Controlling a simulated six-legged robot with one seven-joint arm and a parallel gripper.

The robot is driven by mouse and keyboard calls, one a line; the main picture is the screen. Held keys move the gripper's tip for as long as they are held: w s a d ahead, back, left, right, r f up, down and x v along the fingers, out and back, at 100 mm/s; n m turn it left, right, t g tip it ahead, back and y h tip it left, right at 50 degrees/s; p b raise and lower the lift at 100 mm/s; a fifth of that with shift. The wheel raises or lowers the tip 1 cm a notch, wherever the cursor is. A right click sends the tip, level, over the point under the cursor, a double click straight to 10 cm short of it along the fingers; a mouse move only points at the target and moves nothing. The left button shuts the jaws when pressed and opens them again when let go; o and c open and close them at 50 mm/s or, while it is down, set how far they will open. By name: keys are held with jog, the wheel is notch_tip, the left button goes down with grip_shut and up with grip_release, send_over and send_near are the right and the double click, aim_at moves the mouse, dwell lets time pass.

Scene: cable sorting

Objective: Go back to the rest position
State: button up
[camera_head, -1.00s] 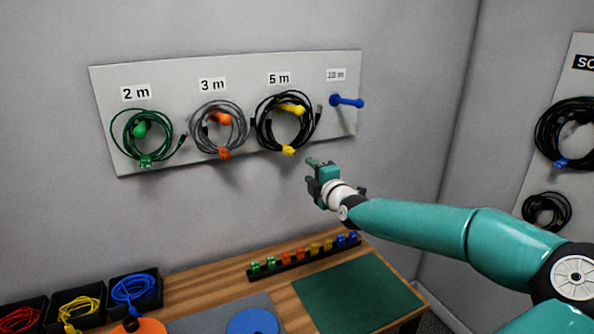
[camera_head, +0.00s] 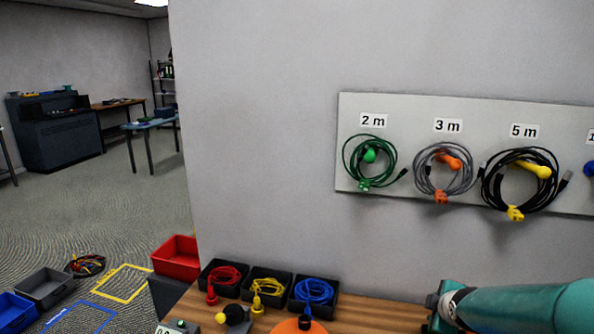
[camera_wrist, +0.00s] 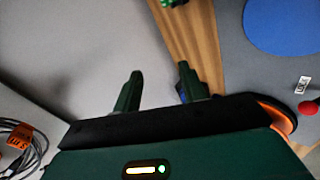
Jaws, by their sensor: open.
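My gripper (camera_wrist: 158,92) shows in the wrist view with its two dark green fingers apart and nothing between them. The wall and the wooden bench edge lie beyond the fingers. In the head view my teal arm is at the lower right, and the gripper's fingers are hidden or cut off there. On the wall board (camera_head: 430,110) hang a green cable coil (camera_head: 345,160) at 2 m, a grey coil (camera_head: 420,180) at 3 m and a black coil (camera_head: 486,185) at 5 m.
The wooden bench (camera_head: 375,312) holds bins with a red cable (camera_head: 225,274), yellow cable (camera_head: 268,285) and blue cable (camera_head: 314,290). A blue disc (camera_wrist: 283,25) lies near the gripper. Floor bins, including a red bin (camera_head: 178,256), stand left; open floor lies beyond.

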jog(key=s+a+r+m+g, duration=0.1)
jog(key=s+a+r+m, duration=0.2)
jog(key=s+a, duration=0.3)
jog(key=s+a+r+m+g+y, duration=0.1)
jog(key=s+a+r+m, duration=0.3)
jog(key=s, duration=0.6)
jog(key=s+a+r+m+g, duration=0.1)
jog(key=s+a+r+m, duration=0.3)
jog(key=s+a, duration=0.4)
jog(key=shift+s+a+m+y, duration=0.4)
jog(key=shift+a+m, duration=0.2)
jog(key=shift+m, duration=0.2)
jog(key=shift+w, duration=0.1)
